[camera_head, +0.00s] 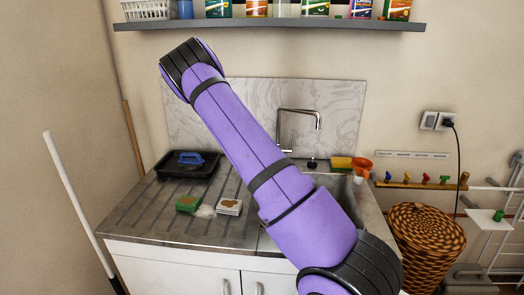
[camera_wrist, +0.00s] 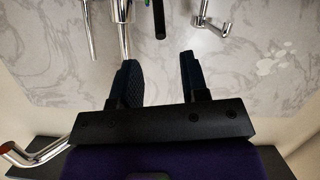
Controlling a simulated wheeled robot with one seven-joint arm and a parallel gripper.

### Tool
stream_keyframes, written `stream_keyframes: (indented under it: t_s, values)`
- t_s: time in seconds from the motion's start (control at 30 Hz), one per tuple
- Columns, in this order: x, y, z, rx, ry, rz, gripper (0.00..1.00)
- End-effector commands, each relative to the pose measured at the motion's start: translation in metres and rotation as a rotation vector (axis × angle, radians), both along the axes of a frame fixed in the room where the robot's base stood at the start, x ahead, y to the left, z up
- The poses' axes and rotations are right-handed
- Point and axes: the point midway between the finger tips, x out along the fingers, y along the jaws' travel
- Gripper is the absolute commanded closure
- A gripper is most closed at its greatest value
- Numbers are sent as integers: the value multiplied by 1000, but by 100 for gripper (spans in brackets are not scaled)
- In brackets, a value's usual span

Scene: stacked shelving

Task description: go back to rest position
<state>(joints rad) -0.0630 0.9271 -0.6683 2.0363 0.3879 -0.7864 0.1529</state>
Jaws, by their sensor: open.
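My gripper (camera_wrist: 160,82) shows in the wrist view with its two dark fingers apart and nothing between them. The marbled splashback (camera_wrist: 260,75) fills the background beyond the fingers, with chrome tap parts (camera_wrist: 122,25) near the top. In the head view my purple arm reaches up and to the left across the sink unit, and my gripper is not visible there.
A shelf (camera_head: 270,25) with boxes and a white basket (camera_head: 148,10) runs above the arm. The counter (camera_head: 150,215) holds a black tray (camera_head: 172,168), a green sponge (camera_head: 187,204) and a tap (camera_head: 300,112). A wicker basket (camera_head: 428,245) and drying rack (camera_head: 505,215) stand right.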

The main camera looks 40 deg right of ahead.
Motion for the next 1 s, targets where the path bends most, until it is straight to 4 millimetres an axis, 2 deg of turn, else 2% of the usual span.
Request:
stream_keyframes:
  t_s: [0.73, 0.87, 1.0]
  values:
    - [-2, 5, 4, 17, 1, -1, 59]
    - [-2, 18, 18, 83, 5, -2, 59]
    - [-5, 44, 41, 198, 19, 7, 59]
